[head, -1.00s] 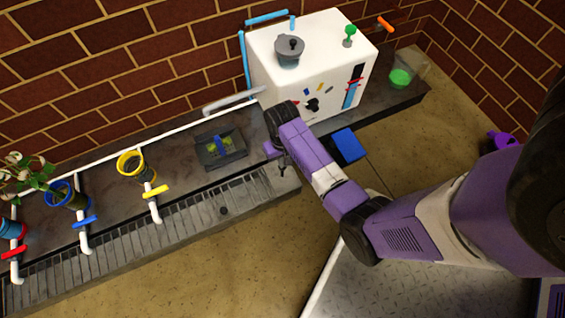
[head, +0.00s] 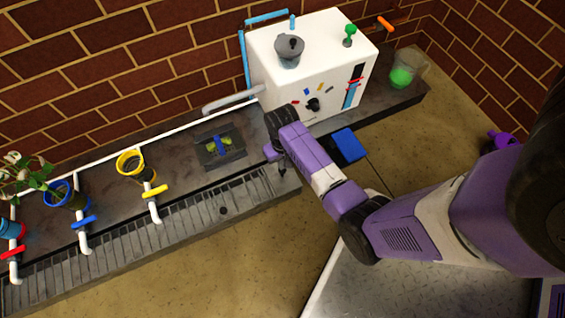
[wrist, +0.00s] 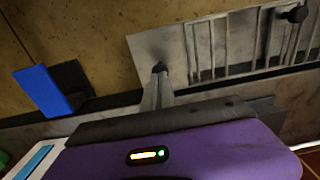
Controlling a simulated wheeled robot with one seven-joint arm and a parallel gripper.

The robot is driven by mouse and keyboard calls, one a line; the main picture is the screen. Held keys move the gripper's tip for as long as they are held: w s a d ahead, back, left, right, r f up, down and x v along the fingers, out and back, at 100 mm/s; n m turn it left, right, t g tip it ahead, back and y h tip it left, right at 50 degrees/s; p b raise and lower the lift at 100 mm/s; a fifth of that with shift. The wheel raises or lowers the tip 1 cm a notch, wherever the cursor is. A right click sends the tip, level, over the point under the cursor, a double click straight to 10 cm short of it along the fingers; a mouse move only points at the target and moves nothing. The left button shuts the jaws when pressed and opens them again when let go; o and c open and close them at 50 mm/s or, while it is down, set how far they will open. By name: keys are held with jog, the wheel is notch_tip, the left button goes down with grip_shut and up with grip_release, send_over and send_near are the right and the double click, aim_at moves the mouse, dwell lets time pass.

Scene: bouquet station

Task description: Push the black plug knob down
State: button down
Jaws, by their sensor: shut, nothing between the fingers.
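The black plug knob (head: 222,210) is a small dark round knob on the slatted drain strip along the counter's front edge. In the wrist view the knob (wrist: 295,14) shows at the top right corner, standing above the slats. My gripper (head: 283,172) points down near the right end of the counter, to the right of the knob and clearly apart from it. In the wrist view my gripper's fingertips (wrist: 159,68) are together and hold nothing.
A white machine box (head: 310,60) stands on the counter behind my arm. A blue block (head: 348,146) is at the counter's front, right of my gripper. A dark tray (head: 222,149) and a yellow-rimmed pot (head: 132,166) stand left. The drain strip (head: 185,224) is largely clear.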

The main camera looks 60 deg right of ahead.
notch_tip(320, 180, up, 8)
jog(key=p, duration=0.7)
jog(key=shift+p, duration=0.4)
jog(key=shift+w, duration=0.1)
